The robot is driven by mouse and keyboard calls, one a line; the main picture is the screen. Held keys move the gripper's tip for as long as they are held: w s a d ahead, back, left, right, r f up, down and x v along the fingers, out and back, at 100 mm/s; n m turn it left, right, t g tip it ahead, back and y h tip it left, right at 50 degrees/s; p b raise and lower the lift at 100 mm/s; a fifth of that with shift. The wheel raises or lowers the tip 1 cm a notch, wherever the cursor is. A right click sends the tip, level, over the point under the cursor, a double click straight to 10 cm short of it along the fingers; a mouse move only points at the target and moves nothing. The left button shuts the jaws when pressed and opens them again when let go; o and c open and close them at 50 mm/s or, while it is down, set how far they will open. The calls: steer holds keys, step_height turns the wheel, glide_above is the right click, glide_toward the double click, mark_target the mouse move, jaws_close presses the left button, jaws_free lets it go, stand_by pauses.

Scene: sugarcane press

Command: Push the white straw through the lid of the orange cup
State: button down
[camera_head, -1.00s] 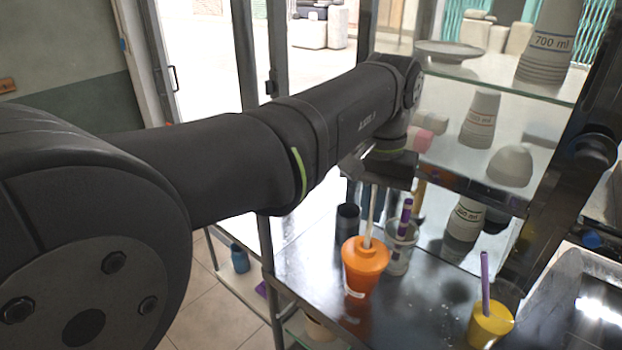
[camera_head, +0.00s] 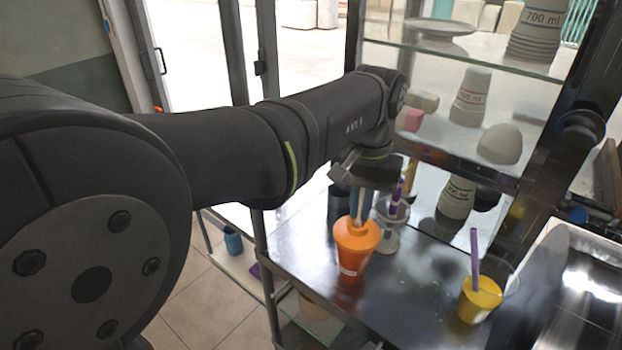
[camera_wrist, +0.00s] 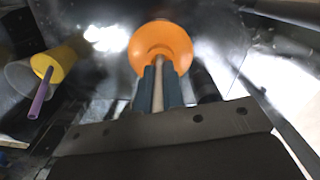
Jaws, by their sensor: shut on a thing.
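The orange cup (camera_head: 353,260) with its orange lid (camera_head: 357,232) stands upright on the dark metal counter. The white straw (camera_head: 361,206) rises from the lid, slightly tilted, with its upper end up at my gripper (camera_head: 368,182). In the wrist view my gripper (camera_wrist: 158,88) has its two blue-grey fingers shut on the straw (camera_wrist: 158,90), one on each side. The straw's lower end meets the orange lid (camera_wrist: 160,40) near its middle. How deep it goes into the cup cannot be told.
A clear cup (camera_head: 388,238) with a purple straw stands right behind the orange cup. A yellow cup (camera_head: 480,298) with a purple straw stands at the front right. Glass shelves with stacked cups (camera_head: 469,97) rise behind. The counter between the cups is clear.

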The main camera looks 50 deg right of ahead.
steer(key=c, duration=1.5)
jaws_free()
steer(key=shift+o, duration=0.2)
steer(key=shift+r, duration=3.45)
step_height(320, 180, down, 7)
steer(key=shift+f, duration=0.1)
steer(key=shift+r, duration=0.2)
